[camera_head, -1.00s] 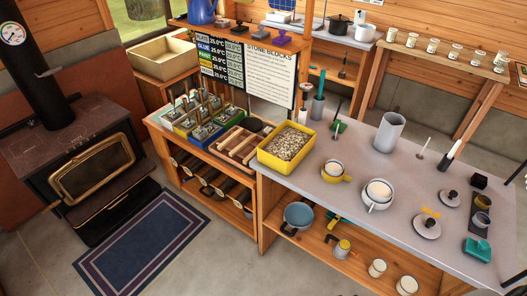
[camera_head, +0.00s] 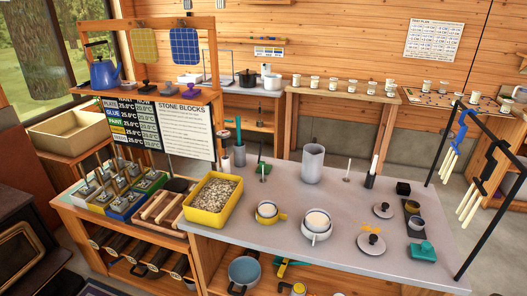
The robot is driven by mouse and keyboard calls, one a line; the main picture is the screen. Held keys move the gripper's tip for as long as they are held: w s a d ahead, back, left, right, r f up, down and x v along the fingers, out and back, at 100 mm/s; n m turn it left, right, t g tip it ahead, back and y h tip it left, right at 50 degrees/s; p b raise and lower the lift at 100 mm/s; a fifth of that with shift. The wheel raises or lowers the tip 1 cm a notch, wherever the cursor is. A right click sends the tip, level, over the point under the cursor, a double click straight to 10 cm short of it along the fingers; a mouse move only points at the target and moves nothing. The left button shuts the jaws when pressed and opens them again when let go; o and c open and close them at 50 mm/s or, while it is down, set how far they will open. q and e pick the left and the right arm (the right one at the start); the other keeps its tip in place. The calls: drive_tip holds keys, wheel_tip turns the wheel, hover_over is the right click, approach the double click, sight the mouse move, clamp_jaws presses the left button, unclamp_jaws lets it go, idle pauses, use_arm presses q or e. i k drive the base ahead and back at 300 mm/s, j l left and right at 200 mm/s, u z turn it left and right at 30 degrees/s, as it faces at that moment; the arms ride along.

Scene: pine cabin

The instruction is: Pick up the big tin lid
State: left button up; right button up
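Two round grey lids with dark knobs lie on the right part of the grey worktop (camera_head: 340,262). The nearer lid (camera_head: 371,247) looks the larger and lies flat near the front edge, with a yellow-orange mark beside its knob. The smaller-looking lid (camera_head: 383,211) lies a little behind it. Neither of my grippers shows in the head view.
A yellow tray of pebbles (camera_head: 207,217) is at left. A black rack (camera_head: 468,274) rises at the right end.

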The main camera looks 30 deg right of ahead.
sight(371, 244)
drive_tip(key=z, duration=1.4)
